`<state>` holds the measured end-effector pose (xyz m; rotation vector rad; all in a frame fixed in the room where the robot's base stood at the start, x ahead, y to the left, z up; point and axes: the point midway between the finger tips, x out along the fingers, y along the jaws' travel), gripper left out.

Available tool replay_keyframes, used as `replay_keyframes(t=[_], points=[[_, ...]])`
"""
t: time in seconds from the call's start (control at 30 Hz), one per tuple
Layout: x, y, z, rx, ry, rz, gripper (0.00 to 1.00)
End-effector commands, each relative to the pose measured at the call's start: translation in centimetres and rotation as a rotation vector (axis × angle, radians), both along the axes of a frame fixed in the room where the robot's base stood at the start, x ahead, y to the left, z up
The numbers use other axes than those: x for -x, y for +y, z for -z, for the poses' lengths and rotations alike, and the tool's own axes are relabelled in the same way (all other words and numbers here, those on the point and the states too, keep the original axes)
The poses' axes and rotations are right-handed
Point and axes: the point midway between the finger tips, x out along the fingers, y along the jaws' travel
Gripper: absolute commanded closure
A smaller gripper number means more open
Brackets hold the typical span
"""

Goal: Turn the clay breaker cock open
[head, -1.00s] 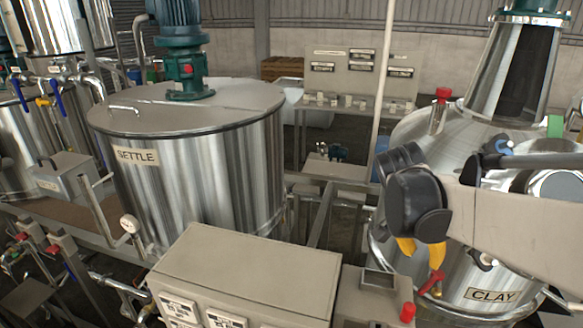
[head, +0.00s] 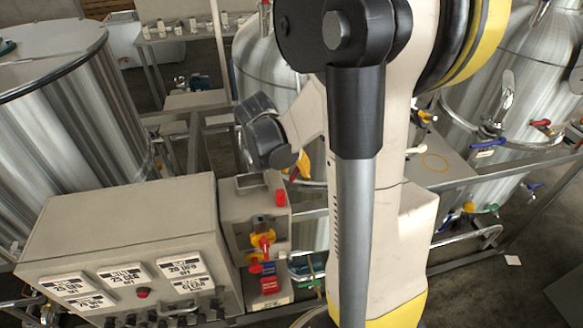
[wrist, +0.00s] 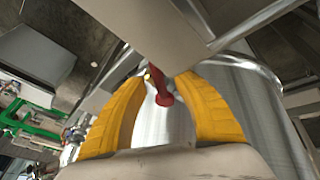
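The clay breaker cock shows in the wrist view as a red handle (wrist: 160,88) against a shiny steel tank wall. It lies between my two yellow fingers, which stand apart. In the head view my gripper (head: 302,168) is by the lower wall of the clay tank (head: 262,52), with a small red bit of the handle (head: 294,175) beside the finger. I cannot tell whether the fingers touch the handle. My arm hides most of the tank front and its label.
A beige control cabinet (head: 120,230) with display plates stands at the left front. Beside it a smaller box (head: 240,207) has a red cap and red-yellow switches. A steel settle tank (head: 70,110) is at left. More pipes, valves and another steel tank (head: 510,80) are at right.

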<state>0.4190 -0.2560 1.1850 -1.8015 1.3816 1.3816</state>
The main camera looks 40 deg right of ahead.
Motion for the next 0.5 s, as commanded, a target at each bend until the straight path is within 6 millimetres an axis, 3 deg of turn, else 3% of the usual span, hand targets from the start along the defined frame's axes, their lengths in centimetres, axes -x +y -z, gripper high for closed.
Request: replay_keyframes(t=[0.23, 0.37, 0.5], points=[[0.01, -0.04, 0.05, 0.0, 0.0, 0.0, 0.64], [0.01, -0.03, 0.04, 0.0, 0.0, 0.0, 1.0], [0.02, -0.03, 0.04, -0.001, 0.0, 0.001, 1.0]])
